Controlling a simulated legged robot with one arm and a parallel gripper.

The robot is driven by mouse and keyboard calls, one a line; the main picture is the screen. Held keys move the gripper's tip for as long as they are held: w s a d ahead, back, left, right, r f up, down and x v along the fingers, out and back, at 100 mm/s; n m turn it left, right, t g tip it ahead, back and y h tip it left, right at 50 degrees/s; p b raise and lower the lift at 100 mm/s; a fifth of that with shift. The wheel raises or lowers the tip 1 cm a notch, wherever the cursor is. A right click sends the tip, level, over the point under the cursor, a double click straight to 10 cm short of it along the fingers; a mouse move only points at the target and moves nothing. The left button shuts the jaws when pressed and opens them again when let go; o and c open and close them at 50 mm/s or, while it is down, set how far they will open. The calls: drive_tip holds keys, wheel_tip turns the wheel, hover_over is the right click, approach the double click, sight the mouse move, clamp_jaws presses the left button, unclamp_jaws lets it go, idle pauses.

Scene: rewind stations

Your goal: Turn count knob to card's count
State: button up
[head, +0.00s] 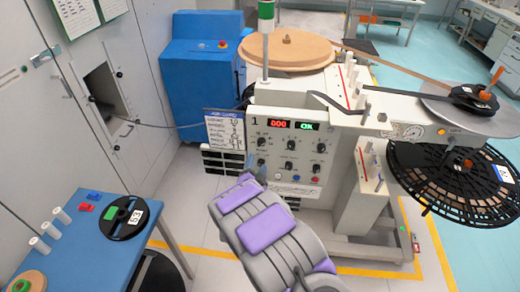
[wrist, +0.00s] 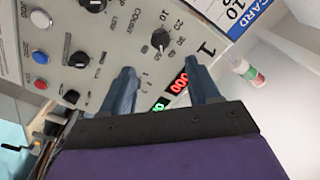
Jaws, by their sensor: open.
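The count knob (wrist: 160,40) is a small black dial on the grey panel, with a printed scale and the word COUNT beside it. It lies just beyond my fingertips, untouched; its pointer setting is too small to read surely. In the head view the count knob (head: 262,142) sits at the panel's upper left, under the red 000 display (head: 278,124). The card (head: 226,130) hangs left of the panel; in the wrist view the card (wrist: 245,14) is cut off, with a 10 visible. My gripper (wrist: 160,76) is open and empty; in the head view my gripper (head: 256,168) is before the panel.
Other knobs and a red and a blue button (wrist: 40,84) share the panel. A green OK display (head: 307,127) is lit. A signal post (head: 266,35) stands above. A blue table (head: 80,255) with a black reel (head: 124,217) is at lower left.

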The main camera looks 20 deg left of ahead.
sight(261, 146)
drive_tip(key=b+x, duration=0.2)
drive_tip(key=x, duration=0.8)
drive_tip(key=shift+w+a, duration=0.1)
drive_tip(key=shift+a, duration=0.05)
drive_tip(key=shift+c, duration=0.4)
drive_tip(key=c, duration=1)
drive_tip(key=shift+o, duration=0.2)
